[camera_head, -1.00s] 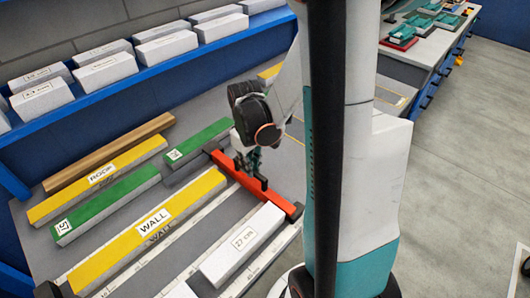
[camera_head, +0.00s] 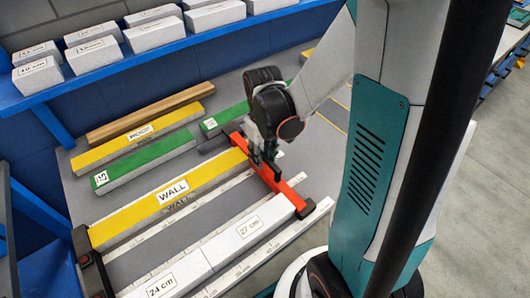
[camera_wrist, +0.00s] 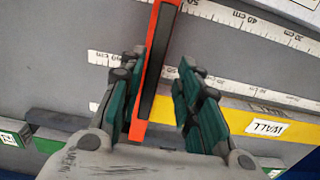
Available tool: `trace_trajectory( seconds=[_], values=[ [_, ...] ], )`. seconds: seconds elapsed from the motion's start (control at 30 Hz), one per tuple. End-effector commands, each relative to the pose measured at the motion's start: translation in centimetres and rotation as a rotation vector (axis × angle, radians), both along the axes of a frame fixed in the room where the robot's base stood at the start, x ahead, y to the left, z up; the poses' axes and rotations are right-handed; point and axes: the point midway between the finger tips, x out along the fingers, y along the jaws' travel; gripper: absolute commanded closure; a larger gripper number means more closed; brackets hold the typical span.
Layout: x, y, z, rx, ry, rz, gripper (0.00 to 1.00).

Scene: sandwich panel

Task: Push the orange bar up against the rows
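The orange bar (camera_head: 283,186) lies across the right ends of the rows on the grey panel table. The rows include a yellow WALL bar (camera_head: 210,177) and white blocks marked 27 cm (camera_head: 262,222) and 24 cm (camera_head: 172,276). Beyond lie green bars (camera_head: 150,160) and a yellow ROOF bar (camera_head: 110,150). My gripper (camera_head: 266,163) is low over the orange bar. In the wrist view my gripper (camera_wrist: 158,92) is open, with the orange bar (camera_wrist: 162,50) between its separated fingers. I cannot tell whether the bar touches the row ends.
A wooden strip (camera_head: 150,112) lies behind the ROOF bar. A blue shelf (camera_head: 160,57) with several white blocks stands at the back. A dark end piece (camera_head: 91,262) sits at the left row ends. White measuring rulers (camera_wrist: 240,18) run along the table.

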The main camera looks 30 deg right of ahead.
Motion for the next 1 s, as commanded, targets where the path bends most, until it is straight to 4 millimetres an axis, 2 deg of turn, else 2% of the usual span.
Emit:
trace_trajectory(
  seconds=[0.3, 0.47, 1.0],
  values=[
    [0.0, -0.2, 0.1, -0.004, 0.0, -0.001, 0.67],
    [0.1, -0.2, 1.2, -0.004, -0.001, -0.001, 0.67],
    [0.0, -0.1, 9.6, -0.003, 0.0, 0.0, 0.67]
  ],
)
